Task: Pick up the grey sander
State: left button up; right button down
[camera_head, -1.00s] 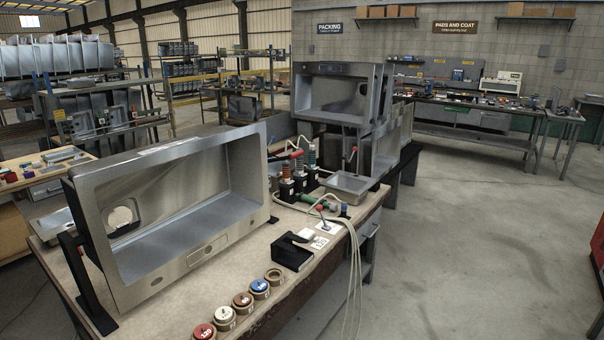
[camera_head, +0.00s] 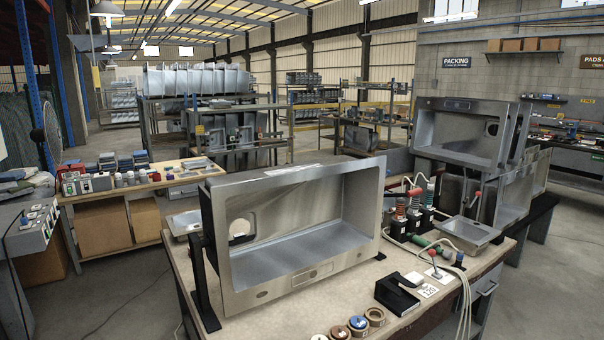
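I cannot pick out a grey sander for certain. Several upright tools on black bases, some with red or green coils (camera_head: 414,210), stand together on the workbench (camera_head: 350,300), right of the steel sink (camera_head: 300,225). A black block-shaped item (camera_head: 396,294) with a white part lies near the front edge. Neither of my grippers is in view.
A shallow metal tray (camera_head: 468,230) is at the bench's right. A second sink (camera_head: 470,135) stands behind. A side table (camera_head: 130,184) with small items is at left; concrete floor lies between.

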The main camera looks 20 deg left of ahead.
aim_at(413, 213)
jog(key=i+l+z, duration=0.3)
jog(key=i+z, duration=0.25)
jog(key=i, duration=0.25)
